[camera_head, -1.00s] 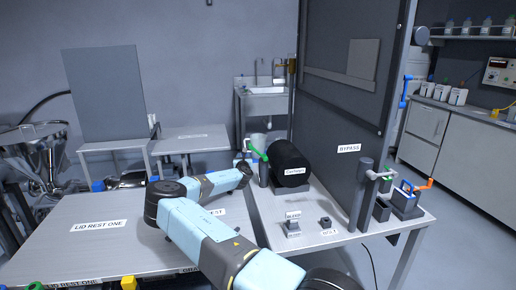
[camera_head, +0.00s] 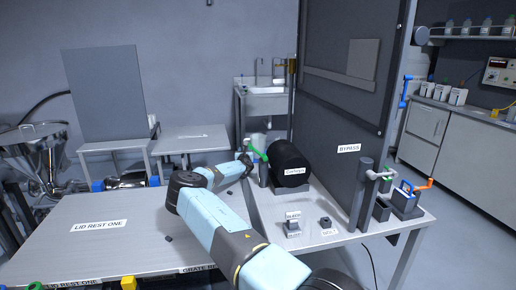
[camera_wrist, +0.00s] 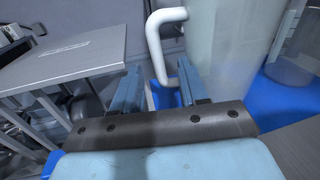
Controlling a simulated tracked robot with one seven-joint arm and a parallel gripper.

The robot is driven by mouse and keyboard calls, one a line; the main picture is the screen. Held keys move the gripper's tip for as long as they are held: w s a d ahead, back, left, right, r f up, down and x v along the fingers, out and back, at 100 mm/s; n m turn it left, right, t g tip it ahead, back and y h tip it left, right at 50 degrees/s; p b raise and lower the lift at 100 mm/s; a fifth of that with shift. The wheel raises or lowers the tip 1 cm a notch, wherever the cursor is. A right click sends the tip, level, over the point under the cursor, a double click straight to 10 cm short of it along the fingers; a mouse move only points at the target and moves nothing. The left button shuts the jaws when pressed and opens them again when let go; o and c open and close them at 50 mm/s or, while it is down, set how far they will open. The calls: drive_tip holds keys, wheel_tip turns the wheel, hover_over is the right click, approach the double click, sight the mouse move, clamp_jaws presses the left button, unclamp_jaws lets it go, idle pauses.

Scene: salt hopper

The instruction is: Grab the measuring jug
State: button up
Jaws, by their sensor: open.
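The measuring jug is a pale, translucent cylinder (camera_wrist: 232,40) with a white loop handle (camera_wrist: 154,45), large in the wrist view. In the head view the jug (camera_head: 258,140) shows past the end of my arm, left of the green-handled valve. My gripper (camera_wrist: 160,75) is open at the handle side of the jug. The lower part of the handle shows between its two blue fingers, which are not closed on it. In the head view my gripper (camera_head: 246,160) is small and partly hidden by my wrist.
A blue surface (camera_wrist: 270,105) lies around the jug's foot. A black cylinder (camera_head: 290,163) and a green-handled valve (camera_head: 257,152) stand just right of my gripper. A grey side table (camera_wrist: 75,55) is at left. The large front table (camera_head: 80,240) is mostly clear.

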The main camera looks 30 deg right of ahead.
drive_tip(key=shift+c, duration=0.2)
clamp_jaws()
idle(0.3)
